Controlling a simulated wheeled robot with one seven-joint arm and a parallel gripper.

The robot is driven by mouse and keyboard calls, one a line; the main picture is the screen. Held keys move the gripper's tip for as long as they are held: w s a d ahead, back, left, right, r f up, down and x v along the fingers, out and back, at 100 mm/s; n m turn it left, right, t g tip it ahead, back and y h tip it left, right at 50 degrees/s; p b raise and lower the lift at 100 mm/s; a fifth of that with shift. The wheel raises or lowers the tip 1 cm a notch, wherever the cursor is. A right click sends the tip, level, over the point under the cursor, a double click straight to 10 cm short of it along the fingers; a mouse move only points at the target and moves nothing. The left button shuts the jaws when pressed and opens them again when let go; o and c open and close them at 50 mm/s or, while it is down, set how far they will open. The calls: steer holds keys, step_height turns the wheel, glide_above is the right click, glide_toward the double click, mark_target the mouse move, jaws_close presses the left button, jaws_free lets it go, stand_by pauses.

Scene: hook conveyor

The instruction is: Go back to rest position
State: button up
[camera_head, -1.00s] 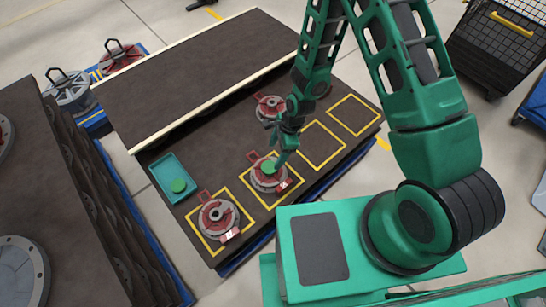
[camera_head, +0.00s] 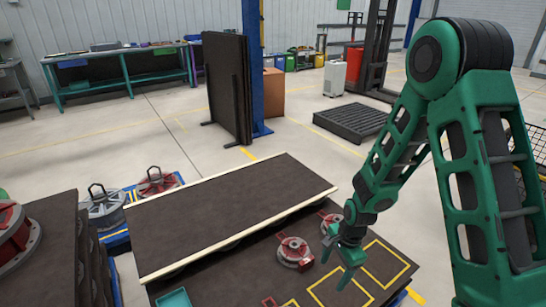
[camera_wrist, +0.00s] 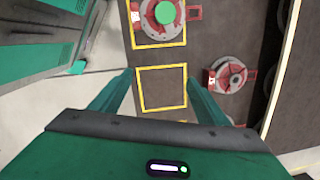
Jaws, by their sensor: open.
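My gripper (camera_head: 346,262) hangs open and empty above the dark table (camera_head: 225,286), near its right side. In the wrist view its two green fingers (camera_wrist: 158,95) are spread wide, with an empty yellow square (camera_wrist: 163,67) between them on the table below. A red and grey round part with a green disc on top (camera_wrist: 165,14) lies in another yellow square at the top of the wrist view. A red and grey part (camera_wrist: 231,75) without a square lies right of the fingers. The head view shows red and grey parts (camera_head: 294,252) left of the gripper, one partly behind my arm.
A raised dark panel with pale edges (camera_head: 230,215) runs along the table's back. A teal tray (camera_head: 173,300) is cut off at the bottom. Round grey and red parts (camera_head: 104,208) stand at left on a blue pallet. A dark upright rack (camera_head: 228,85) and open floor lie beyond.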

steer(key=s+d+r+n+h, duration=0.1)
steer(key=s+d+r+n, duration=0.15)
steer(key=d+r, duration=0.6)
steer(key=s+d+r+n+h, duration=0.15)
steer(key=s+d+r, duration=0.25)
steer(key=d+r, duration=0.5)
steer(key=s+d+r+n, duration=0.1)
steer(key=s+d+r, duration=0.1)
steer(key=s+r, duration=0.3)
steer(key=s+d+r+n+y, duration=0.1)
steer(key=s+r, duration=0.5)
steer(key=s, duration=0.7)
steer(key=shift+d+r+n, duration=0.2)
steer(key=shift+d+n, duration=0.5)
steer(key=shift+d, duration=0.05)
steer(key=shift+s, duration=0.1)
steer(key=shift+c, duration=0.6)
